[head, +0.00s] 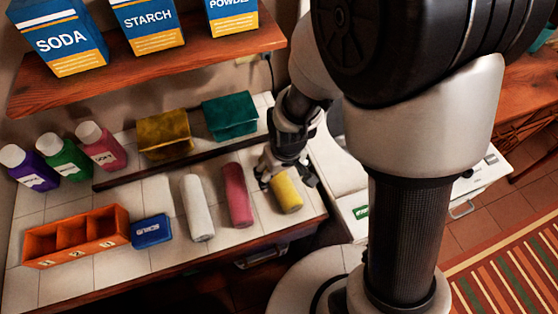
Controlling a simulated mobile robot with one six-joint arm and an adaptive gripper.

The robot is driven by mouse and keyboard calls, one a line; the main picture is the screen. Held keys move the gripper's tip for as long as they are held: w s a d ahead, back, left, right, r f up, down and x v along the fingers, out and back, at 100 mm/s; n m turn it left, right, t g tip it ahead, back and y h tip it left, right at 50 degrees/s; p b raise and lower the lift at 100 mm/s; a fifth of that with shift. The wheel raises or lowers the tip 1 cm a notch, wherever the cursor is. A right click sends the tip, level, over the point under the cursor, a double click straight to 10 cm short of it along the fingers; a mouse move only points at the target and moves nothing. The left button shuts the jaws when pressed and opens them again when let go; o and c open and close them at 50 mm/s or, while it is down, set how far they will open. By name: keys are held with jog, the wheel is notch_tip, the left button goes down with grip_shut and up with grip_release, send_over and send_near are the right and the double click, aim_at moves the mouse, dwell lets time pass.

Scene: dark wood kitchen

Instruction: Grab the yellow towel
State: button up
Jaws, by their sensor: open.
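A rolled yellow towel (287,194) lies on the white tiled counter (262,232), near its front right edge. My gripper (284,181) is just above and behind the towel, with its fingers spread toward the towel's far end. The gripper is open, and part of the towel's far end is hidden by the fingers. I cannot tell whether the fingers touch it. A red rolled towel (237,195) and a white rolled towel (196,207) lie to the left of the yellow one.
An orange compartment box (74,261) and a blue box (151,231) stand on the left of the counter. Bottles (63,157) and folded yellow (164,135) and teal cloths (230,115) are behind. A wooden shelf (150,72) with boxes hangs above.

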aim_at(281, 178)
jog(key=shift+w+f+b, duration=0.25)
jog(key=shift+f+b, duration=0.4)
jog(key=shift+f, duration=0.85)
jog(key=shift+w+f+b, duration=0.2)
jog(key=shift+f+b, duration=0.45)
jog(key=shift+f, duration=0.85)
jog(key=shift+r, duration=0.1)
jog(key=shift+c, duration=0.3)
jog(key=c, duration=1.2)
